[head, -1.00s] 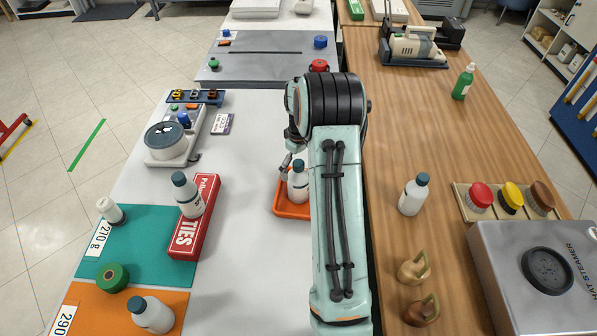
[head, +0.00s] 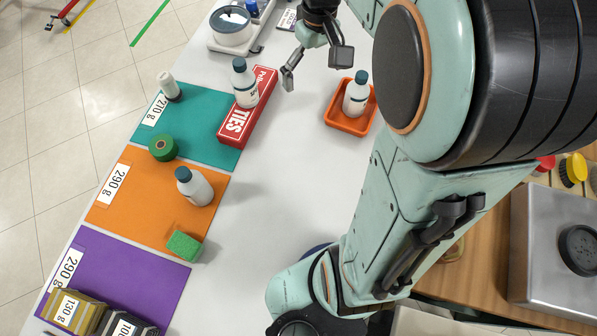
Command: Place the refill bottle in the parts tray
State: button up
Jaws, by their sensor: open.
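A white bottle with a teal cap (head: 356,94) stands in the small orange tray (head: 347,127). Similar white bottles show elsewhere: one stands on the red TIES box (head: 244,84), and another (head: 194,186) is on the orange mat. The labels are too small to tell which one is named the refill bottle. My gripper (head: 312,74) is open and empty. It hangs over the white table to the upper left of the orange tray, apart from the bottle in it and to the right of the red box (head: 236,124).
A teal mat (head: 205,140), the orange mat (head: 135,210) and a purple mat (head: 150,277) line the table's left side. A green tape roll (head: 163,148), a green sponge (head: 184,246) and a scale (head: 232,26) stand nearby. White table below the tray is clear. My arm covers much of the right.

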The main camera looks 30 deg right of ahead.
jog(key=s+a+f, duration=0.2)
jog(key=s+a, duration=0.9)
jog(key=s, duration=0.5)
jog(key=shift+s+a+n+y, duration=0.15)
jog(key=shift+a+n+y, duration=0.15)
